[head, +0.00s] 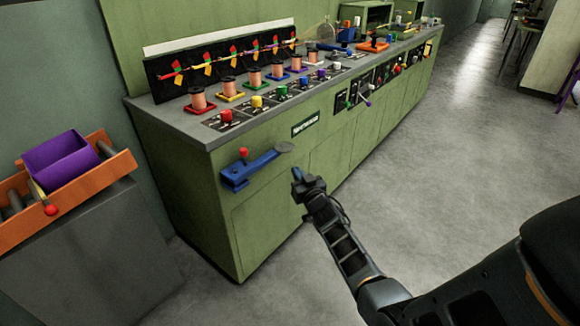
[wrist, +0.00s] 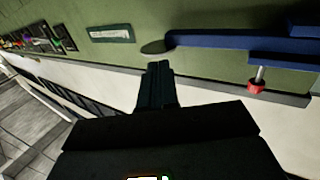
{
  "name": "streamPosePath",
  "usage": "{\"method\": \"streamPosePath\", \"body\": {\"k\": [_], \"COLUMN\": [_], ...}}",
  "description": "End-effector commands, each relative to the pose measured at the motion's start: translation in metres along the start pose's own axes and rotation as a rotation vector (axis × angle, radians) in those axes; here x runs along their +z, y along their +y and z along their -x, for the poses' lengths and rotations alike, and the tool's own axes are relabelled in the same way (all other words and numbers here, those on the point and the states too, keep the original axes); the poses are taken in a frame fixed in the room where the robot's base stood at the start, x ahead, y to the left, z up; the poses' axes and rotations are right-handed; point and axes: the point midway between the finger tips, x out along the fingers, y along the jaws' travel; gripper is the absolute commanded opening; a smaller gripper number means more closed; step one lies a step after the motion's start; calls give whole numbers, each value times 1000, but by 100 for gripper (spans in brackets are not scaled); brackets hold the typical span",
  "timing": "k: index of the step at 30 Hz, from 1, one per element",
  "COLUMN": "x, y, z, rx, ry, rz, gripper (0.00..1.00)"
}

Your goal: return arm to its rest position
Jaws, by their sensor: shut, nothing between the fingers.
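My gripper (head: 298,175) is at the end of my outstretched arm, in front of the green cabinet's front face in the head view. Its fingers are together and hold nothing; they also show in the wrist view (wrist: 157,72). A blue lever (head: 255,167) with a grey round end and a red knob (head: 243,153) is mounted on the cabinet front, left of my gripper. In the wrist view the blue lever (wrist: 230,42) lies just beyond my fingertips, its grey end near them. I cannot tell for certain whether they touch.
The green cabinet (head: 270,205) carries a row of copper spools (head: 229,87) and coloured knobs on its top. An orange rack (head: 115,167) with a purple bin (head: 60,160) stands on a grey block at left. Open floor (head: 460,130) lies right of the cabinet.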

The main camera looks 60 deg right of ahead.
Motion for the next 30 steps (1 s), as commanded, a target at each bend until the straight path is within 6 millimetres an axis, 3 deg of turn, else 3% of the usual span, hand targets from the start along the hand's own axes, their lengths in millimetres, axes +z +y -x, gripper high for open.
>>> {"method": "streamPosePath", "body": {"k": [9,21,26,30], "x": [-2,1,8,15], "y": [23,25,-4,-57], "z": [40,48,72,126], "rx": [1,-2,-35,-101], "ry": [-1,-1,-11,-30], "rz": [0,-1,-3,-5], "gripper": [0,0,0,0]}}
